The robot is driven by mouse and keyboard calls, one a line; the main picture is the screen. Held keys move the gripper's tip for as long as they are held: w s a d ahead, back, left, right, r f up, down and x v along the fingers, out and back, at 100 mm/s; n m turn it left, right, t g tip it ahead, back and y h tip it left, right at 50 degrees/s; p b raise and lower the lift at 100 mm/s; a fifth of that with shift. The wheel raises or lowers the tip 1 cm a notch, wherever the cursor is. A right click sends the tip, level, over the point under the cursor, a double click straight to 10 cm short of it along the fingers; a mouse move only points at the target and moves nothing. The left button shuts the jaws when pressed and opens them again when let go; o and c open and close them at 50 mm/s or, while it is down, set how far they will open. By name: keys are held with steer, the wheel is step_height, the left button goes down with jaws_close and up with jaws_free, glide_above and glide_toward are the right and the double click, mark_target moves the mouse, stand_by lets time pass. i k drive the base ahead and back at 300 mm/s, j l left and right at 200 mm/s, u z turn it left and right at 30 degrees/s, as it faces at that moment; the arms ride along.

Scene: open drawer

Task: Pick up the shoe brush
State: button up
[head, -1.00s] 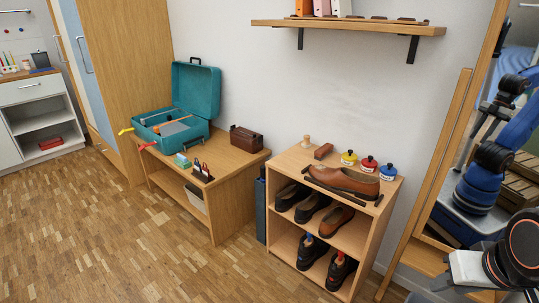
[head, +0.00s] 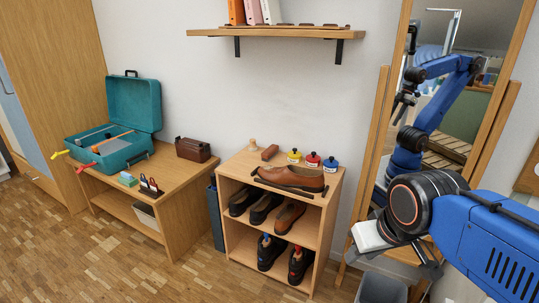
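A small reddish-brown block (head: 269,153) that looks like the shoe brush lies on top of the wooden shoe rack (head: 236,170), near its back edge. A pale wooden knob-shaped item (head: 252,145) stands left of it. A brown leather shoe (head: 292,178) lies in front, on dark rests. My gripper (head: 432,269) is at the lower right, well right of the rack and apart from everything on it. It is small and mostly hidden by my arm, so its opening cannot be made out.
Several polish jars (head: 313,159) stand right of the block. More shoes (head: 267,208) fill the lower shelves. A tall mirror (head: 455,110) reflects my arm. A grey bin (head: 380,288) stands below my arm. A bench (head: 180,180) holds an open teal toolbox (head: 135,103). A wall shelf (head: 280,34) hangs above.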

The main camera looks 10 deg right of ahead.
mark_target(268, 153)
steer(key=i+j+u, duration=0.1)
steer(key=i+u, duration=0.25)
steer(key=i, duration=0.25)
steer(key=i+l+u, duration=0.1)
steer(key=i+u, duration=0.25)
steer(key=i, duration=0.2)
